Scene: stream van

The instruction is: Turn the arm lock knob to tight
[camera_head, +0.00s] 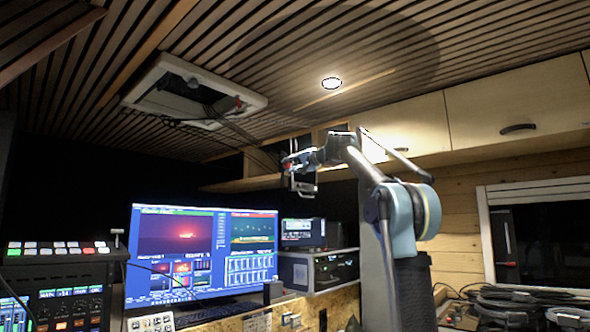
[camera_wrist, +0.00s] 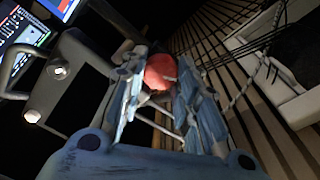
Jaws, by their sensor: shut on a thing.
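The arm lock knob (camera_wrist: 160,71) is a red, rounded knob in the wrist view, between the two blue-grey fingers of my gripper (camera_wrist: 161,85). My gripper is shut on it, with a finger on each side covering its flanks. In the head view my gripper (camera_head: 289,164) is raised high, just below the ceiling and in front of the overhead cupboards. A small red patch shows at its tip there. I cannot read any tight or loose mark or the knob's turn angle.
A white-framed ceiling hatch (camera_head: 152,93) with dark cables (camera_head: 240,128) hanging toward my gripper is at upper left. Wooden cupboards (camera_head: 492,103) line the right. A lit monitor (camera_head: 180,262) and rack gear (camera_head: 325,270) stand below. Coiled cables (camera_head: 510,303) lie at lower right.

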